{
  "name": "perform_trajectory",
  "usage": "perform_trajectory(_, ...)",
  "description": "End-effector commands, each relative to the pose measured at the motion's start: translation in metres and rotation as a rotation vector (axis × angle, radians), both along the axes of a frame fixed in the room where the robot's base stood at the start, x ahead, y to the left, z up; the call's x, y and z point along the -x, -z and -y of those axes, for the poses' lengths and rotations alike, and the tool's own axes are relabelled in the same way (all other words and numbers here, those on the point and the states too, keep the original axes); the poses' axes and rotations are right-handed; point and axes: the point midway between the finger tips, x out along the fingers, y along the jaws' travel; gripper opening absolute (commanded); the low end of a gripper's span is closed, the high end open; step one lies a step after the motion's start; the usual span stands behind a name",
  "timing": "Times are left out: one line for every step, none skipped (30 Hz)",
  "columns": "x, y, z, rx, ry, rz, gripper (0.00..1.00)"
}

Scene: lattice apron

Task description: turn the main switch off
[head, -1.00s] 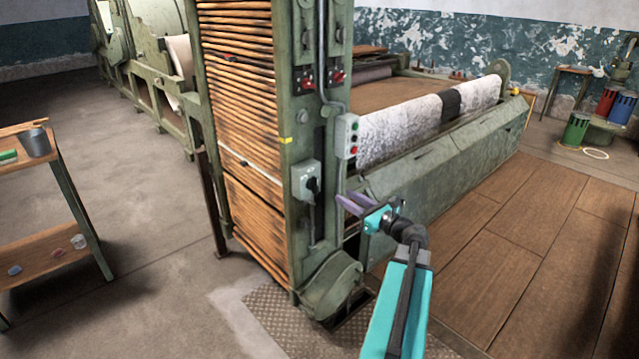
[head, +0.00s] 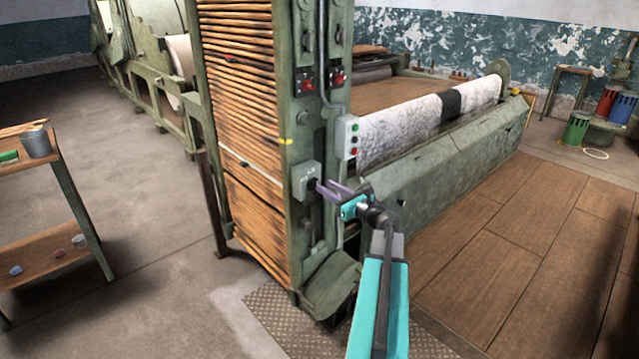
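The main switch (head: 304,181) is a grey box with a black handle, fixed low on the green machine post. The handle is partly hidden by my gripper, so I cannot tell its position. My gripper (head: 324,186) has two purple fingers with a gap between them. It is open, with its fingertips at the right side of the switch, right by the black handle. I cannot tell whether they touch it.
A push-button box (head: 348,138) with green and red buttons sits just above and right of my gripper. Red switches (head: 338,76) are higher on the post. A patterned roll (head: 400,128) lies behind. Wooden floor (head: 500,220) at right is clear.

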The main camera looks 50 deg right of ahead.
Motion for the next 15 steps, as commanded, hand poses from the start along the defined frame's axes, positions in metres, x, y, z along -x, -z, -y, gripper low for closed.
perform_trajectory(-0.009, 0.0, 0.002, 0.0, -0.001, 0.0, 0.29)
perform_trajectory(-0.013, 0.0, 0.002, 0.0, -0.001, 0.0, 0.29)
perform_trajectory(-0.018, 0.0, 0.002, -0.001, -0.001, 0.0, 0.29)
perform_trajectory(-0.022, 0.0, 0.003, -0.001, -0.001, 0.0, 0.29)
perform_trajectory(-0.026, 0.0, 0.003, -0.001, -0.001, 0.001, 0.29)
perform_trajectory(-0.03, 0.0, 0.003, -0.001, -0.001, 0.0, 0.29)
perform_trajectory(-0.033, 0.0, 0.004, -0.001, 0.0, 0.0, 0.29)
perform_trajectory(-0.036, 0.0, 0.004, 0.0, 0.0, 0.0, 0.29)
perform_trajectory(-0.039, 0.0, 0.004, 0.0, 0.0, 0.0, 0.29)
perform_trajectory(-0.041, 0.0, 0.004, 0.0, 0.0, 0.0, 0.29)
perform_trajectory(-0.043, 0.0, 0.004, 0.0, 0.0, 0.0, 0.29)
perform_trajectory(-0.044, 0.0, 0.004, 0.0, 0.0, 0.0, 0.29)
perform_trajectory(-0.046, 0.0, 0.004, 0.0, 0.0, 0.0, 0.29)
perform_trajectory(-0.046, 0.0, 0.004, 0.0, 0.0, 0.0, 0.29)
perform_trajectory(-0.047, 0.0, 0.004, 0.0, 0.0, 0.0, 0.29)
